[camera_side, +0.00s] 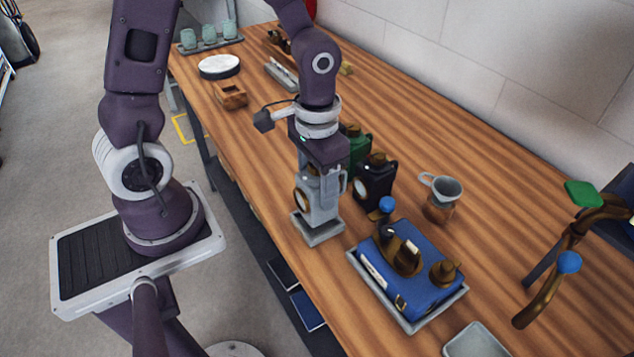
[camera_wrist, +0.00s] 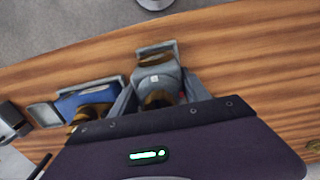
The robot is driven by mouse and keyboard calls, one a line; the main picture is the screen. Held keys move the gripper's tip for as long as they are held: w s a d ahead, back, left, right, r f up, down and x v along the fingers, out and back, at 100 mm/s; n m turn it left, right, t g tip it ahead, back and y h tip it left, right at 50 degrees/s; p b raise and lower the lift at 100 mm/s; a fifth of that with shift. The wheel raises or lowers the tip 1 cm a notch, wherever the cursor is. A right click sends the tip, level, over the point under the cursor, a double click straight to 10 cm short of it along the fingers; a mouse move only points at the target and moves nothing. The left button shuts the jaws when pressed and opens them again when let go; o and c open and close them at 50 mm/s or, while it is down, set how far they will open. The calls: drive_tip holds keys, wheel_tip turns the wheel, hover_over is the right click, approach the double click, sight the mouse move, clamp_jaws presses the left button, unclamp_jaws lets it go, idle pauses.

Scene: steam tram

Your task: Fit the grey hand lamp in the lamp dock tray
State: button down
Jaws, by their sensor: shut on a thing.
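The grey hand lamp (camera_side: 318,203) is upright in my gripper (camera_side: 320,172), which points straight down and is shut on its upper part. The lamp is directly over a small grey tray (camera_side: 317,235), which appears to be the lamp dock tray, near the bench's front edge. The lamp's base is at or just inside the tray rim; I cannot tell whether it rests on the floor. In the wrist view the lamp (camera_wrist: 158,78) is between the fingers (camera_wrist: 159,97), and the tray rim (camera_wrist: 157,47) shows just beyond it.
A black lamp (camera_side: 374,185) and a green lamp (camera_side: 356,143) stand close behind. A tray with a blue case (camera_side: 425,270) and brass fittings lies to the right. A mug (camera_side: 440,197) stands further back. Brass levers (camera_side: 545,290) rise at far right.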

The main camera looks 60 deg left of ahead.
drive_tip(key=shift+f, duration=0.1)
drive_tip(key=shift+f, duration=0.7)
drive_tip(key=shift+f, duration=0.1)
drive_tip(key=shift+f, duration=0.4)
drive_tip(key=shift+f, duration=0.15)
idle(0.6)
drive_tip(key=shift+c, duration=2.2)
unclamp_jaws()
